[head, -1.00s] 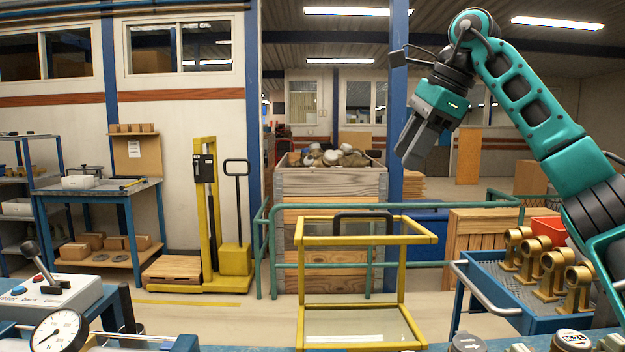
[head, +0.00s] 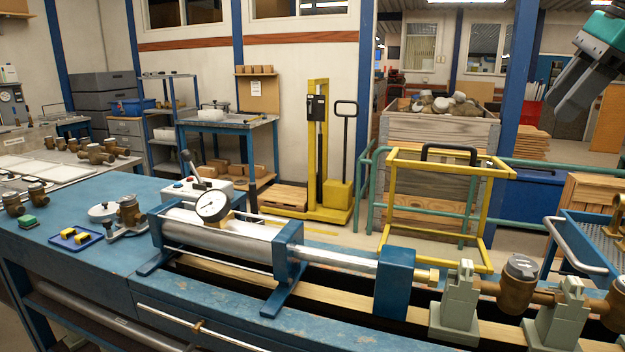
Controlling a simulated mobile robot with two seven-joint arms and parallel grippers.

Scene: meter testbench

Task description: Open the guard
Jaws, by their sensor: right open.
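The guard is a yellow frame (head: 450,170) with a black handle (head: 448,149) on its top. It rises behind the right half of the test bench (head: 140,300), over the row of meters and fixtures. Its lower part is partly hidden by the blue end block. My right gripper (head: 568,108) is in the upper right corner, partly cut off by the picture edge. It is open, empty, and apart from the guard, above and to the right of the handle. My left gripper is not in view.
A brass meter (head: 520,280) sits between grey-green clamps (head: 457,305) on the bench. A dial gauge (head: 212,206) stands on a long cylinder. A blue cart (head: 580,245) is at the right. Green railings and a wooden crate (head: 440,130) stand behind the guard.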

